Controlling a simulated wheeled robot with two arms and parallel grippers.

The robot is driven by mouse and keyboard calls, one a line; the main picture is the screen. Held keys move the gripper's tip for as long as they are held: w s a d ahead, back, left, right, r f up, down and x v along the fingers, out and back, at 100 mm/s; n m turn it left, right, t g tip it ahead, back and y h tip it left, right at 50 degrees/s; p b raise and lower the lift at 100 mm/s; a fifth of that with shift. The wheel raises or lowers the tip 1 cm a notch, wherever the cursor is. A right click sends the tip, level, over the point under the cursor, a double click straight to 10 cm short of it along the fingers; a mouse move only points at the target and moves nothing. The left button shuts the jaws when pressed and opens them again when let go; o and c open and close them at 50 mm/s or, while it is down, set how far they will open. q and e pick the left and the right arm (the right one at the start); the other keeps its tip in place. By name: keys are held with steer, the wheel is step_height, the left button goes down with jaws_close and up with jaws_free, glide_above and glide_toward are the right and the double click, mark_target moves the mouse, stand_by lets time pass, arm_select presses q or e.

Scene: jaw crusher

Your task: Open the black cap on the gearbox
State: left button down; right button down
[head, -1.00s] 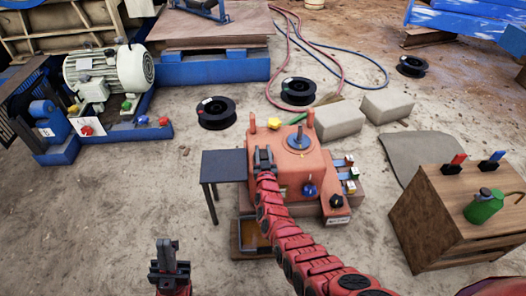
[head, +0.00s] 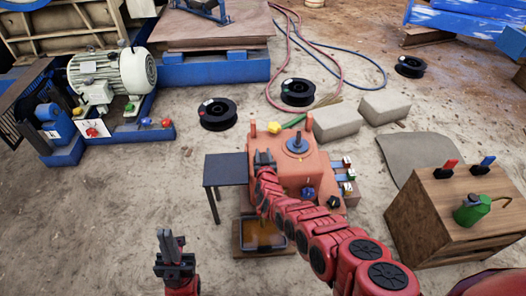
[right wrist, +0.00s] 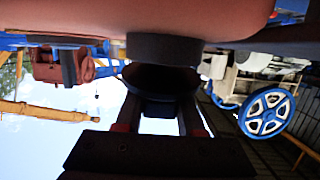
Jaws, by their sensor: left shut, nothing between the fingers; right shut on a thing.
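The orange-red gearbox (head: 297,172) stands in the middle of the head view. My right arm crosses in front of it, and my right gripper (head: 264,158) is at its upper left edge. In the right wrist view the black cap (right wrist: 165,48) is a short dark cylinder against the red housing (right wrist: 195,15). My right gripper (right wrist: 162,108) is shut on it, though the contact is in deep shadow. I cannot tell whether the cap is loose. In the head view the gripper hides the cap. My left gripper (head: 172,246) is shut and empty at the lower left, apart from everything.
A small dark table (head: 229,169) adjoins the gearbox on the left. A tray (head: 262,236) with brownish contents lies in front below it. A wooden cabinet (head: 432,221) with a green oil can (head: 471,210) stands right.

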steer(key=shift+w+r+g+p, duration=0.15)
steer(key=shift+g+p, duration=0.2)
steer(key=shift+g, duration=0.25)
steer(key=shift+w+r, duration=0.1)
steer(key=shift+g, duration=0.4)
steer(key=shift+w+a+g+b, duration=0.1)
steer(key=shift+w+g+b, duration=0.1)
steer(key=shift+g+b, duration=0.55)
steer(key=shift+w+g+b, duration=0.1)
steer(key=shift+g+b, duration=0.15)
steer(key=shift+b, duration=0.55)
steer(key=shift+r, duration=0.1)
